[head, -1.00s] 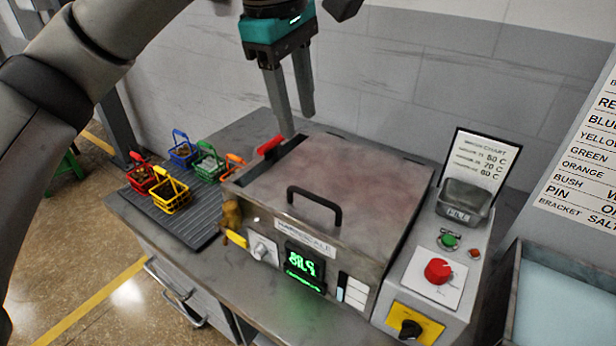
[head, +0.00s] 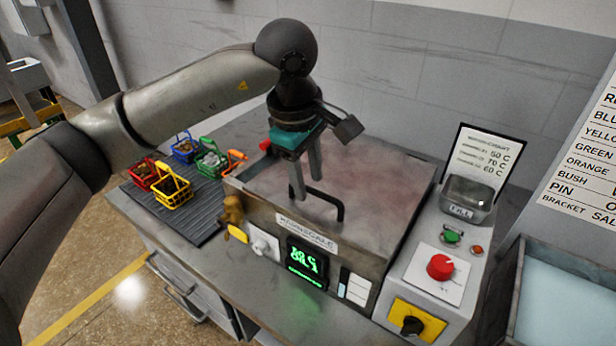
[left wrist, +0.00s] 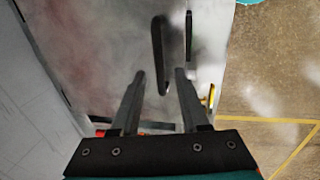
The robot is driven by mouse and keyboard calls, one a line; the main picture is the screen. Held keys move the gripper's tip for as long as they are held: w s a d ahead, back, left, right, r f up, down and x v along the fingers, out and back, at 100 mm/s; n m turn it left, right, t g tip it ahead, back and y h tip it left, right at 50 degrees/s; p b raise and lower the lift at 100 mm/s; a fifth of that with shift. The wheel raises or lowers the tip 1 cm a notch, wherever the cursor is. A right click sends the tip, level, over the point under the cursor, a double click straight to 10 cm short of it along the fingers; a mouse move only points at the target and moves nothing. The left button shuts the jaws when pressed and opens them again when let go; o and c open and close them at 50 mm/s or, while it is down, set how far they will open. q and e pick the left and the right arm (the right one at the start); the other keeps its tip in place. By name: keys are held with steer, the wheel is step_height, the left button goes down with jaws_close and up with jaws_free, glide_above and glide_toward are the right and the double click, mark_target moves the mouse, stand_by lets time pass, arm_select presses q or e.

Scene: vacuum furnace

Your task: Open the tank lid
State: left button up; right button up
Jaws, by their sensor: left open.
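The tank (head: 345,262) is a grey metal box on the bench with a green lit display on its front. Its flat lid (head: 385,190) lies shut and has a black bar handle (head: 338,204) near the front edge. My left gripper (head: 309,188) is open and points down over the lid at the handle's left end, partly covering it. In the left wrist view the handle (left wrist: 157,45) lies in line with the gap between the open fingertips (left wrist: 160,74), its near end between them. I cannot tell whether the fingers touch it. My right gripper is out of view.
Coloured baskets (head: 172,192) stand on a ribbed mat left of the tank. A control panel (head: 440,270) with a red button and a small metal cup stands at the right. A blue-lined basin (head: 565,300) is at the lower right. A wall rises behind.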

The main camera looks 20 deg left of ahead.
arm_select(q)
steer(key=shift+f, duration=0.2)
jaws_close()
stand_by(0.3)
steer(key=shift+w, duration=0.1)
stand_by(1.0)
